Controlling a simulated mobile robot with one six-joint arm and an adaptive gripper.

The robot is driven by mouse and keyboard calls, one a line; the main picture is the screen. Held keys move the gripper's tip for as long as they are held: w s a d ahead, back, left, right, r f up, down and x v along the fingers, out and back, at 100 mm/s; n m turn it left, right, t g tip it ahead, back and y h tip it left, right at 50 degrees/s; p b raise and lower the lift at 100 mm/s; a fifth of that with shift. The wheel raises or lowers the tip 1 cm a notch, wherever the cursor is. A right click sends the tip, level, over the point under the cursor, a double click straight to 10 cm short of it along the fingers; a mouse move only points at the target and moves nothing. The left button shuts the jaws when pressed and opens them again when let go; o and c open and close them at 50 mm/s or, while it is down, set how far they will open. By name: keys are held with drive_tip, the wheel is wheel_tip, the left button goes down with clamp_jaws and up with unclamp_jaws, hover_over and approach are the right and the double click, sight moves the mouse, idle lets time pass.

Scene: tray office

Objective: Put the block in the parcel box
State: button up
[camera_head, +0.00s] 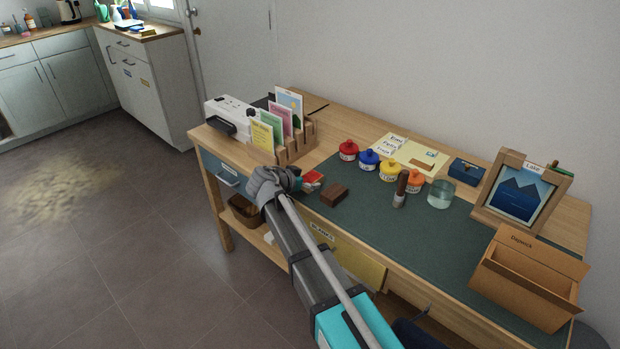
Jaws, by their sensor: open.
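A dark brown block (334,195) lies on the green mat (445,240) near the front edge of the desk. The parcel box (525,284) is an open cardboard box with raised flaps and a dark label, at the right end of the desk. My gripper (298,182) is at the desk's front edge, left of the block and apart from it. It is open and small in the view, and my arm hides part of it. A small red item (312,177) lies just beyond its fingers; I cannot tell whether they touch.
Behind the block stand several lidded jars (389,169), a wooden-handled stamp (400,189) and a glass (440,193). A picture frame (520,192) stands behind the box. A card rack (296,145) and a white machine (231,115) stand at left.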

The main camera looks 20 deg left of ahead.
drive_tip(key=p+v, duration=0.5)
drive_tip(key=v, duration=0.7)
drive_tip(key=shift+s+d+f, duration=0.1)
drive_tip(key=shift+s, duration=0.05)
idle(0.3)
